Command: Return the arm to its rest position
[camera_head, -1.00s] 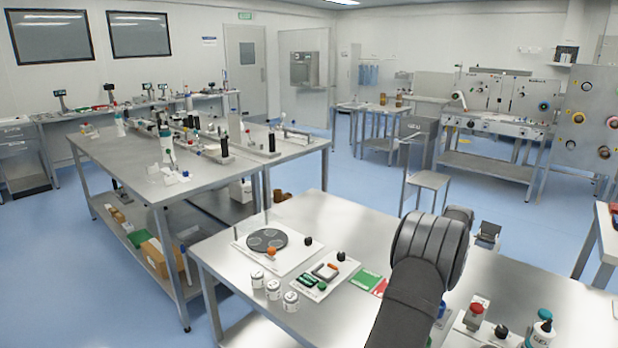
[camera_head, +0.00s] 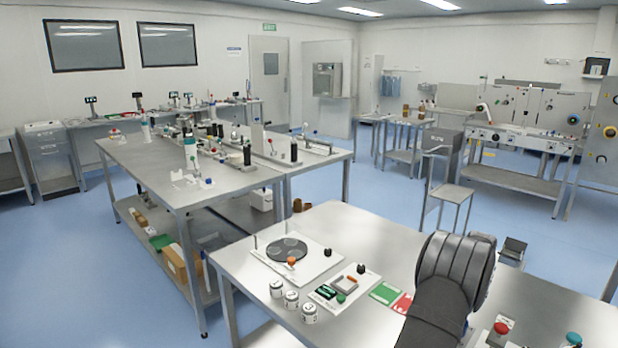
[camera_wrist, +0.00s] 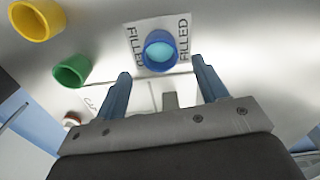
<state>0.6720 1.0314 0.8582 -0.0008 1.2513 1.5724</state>
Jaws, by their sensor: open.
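My gripper (camera_wrist: 160,92) shows in the wrist view with its two blue-grey fingers spread apart and nothing between them. Beyond the fingertips, a blue cup (camera_wrist: 160,50) with light blue contents sits on a white card (camera_wrist: 183,27) marked FILLED. My dark grey arm is at the lower right of the head view, over the near steel table (camera_head: 390,235). The gripper itself is hidden in the head view.
A yellow cup (camera_wrist: 38,20) and a green cup (camera_wrist: 73,70) stand left of the card. The near table also holds a grey disc (camera_head: 287,249) on a white board, several white jars (camera_head: 291,299), green and red cards (camera_head: 386,292), and a red button (camera_head: 501,328).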

